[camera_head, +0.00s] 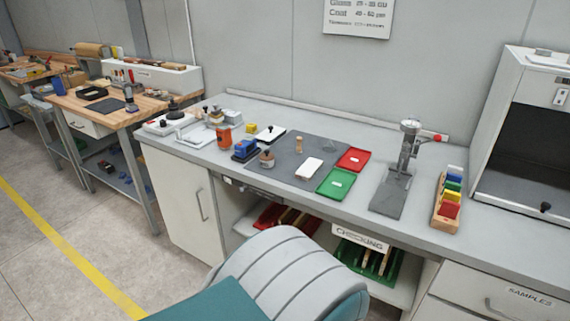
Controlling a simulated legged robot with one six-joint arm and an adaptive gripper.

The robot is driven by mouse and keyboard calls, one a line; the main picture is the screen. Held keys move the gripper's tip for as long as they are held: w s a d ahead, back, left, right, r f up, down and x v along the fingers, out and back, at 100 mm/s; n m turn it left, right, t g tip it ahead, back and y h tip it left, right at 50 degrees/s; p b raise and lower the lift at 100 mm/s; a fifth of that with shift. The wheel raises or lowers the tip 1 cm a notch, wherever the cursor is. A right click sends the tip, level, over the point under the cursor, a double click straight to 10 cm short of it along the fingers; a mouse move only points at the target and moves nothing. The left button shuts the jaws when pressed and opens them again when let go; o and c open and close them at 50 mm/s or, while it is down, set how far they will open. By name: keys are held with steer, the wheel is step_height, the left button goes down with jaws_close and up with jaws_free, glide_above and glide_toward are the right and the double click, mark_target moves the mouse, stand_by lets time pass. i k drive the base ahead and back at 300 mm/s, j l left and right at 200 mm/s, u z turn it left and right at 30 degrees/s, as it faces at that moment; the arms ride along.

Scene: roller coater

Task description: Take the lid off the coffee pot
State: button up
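I cannot make out a clear coffee pot. On the grey bench, left of centre, stands a small tan and grey pot-like vessel (266,158) with a knob-like top; it is too small to tell whether it has a loose lid. It stands upright by a blue block-like item (245,149), at the left edge of a dark mat (290,170). My gripper is not in view.
A metal stand device (408,150), a rack of coloured blocks (447,204) and a white cabinet (540,120) are right. Floor at left is clear.

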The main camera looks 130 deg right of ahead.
mark_target(266, 156)
steer(key=z, duration=4.5)
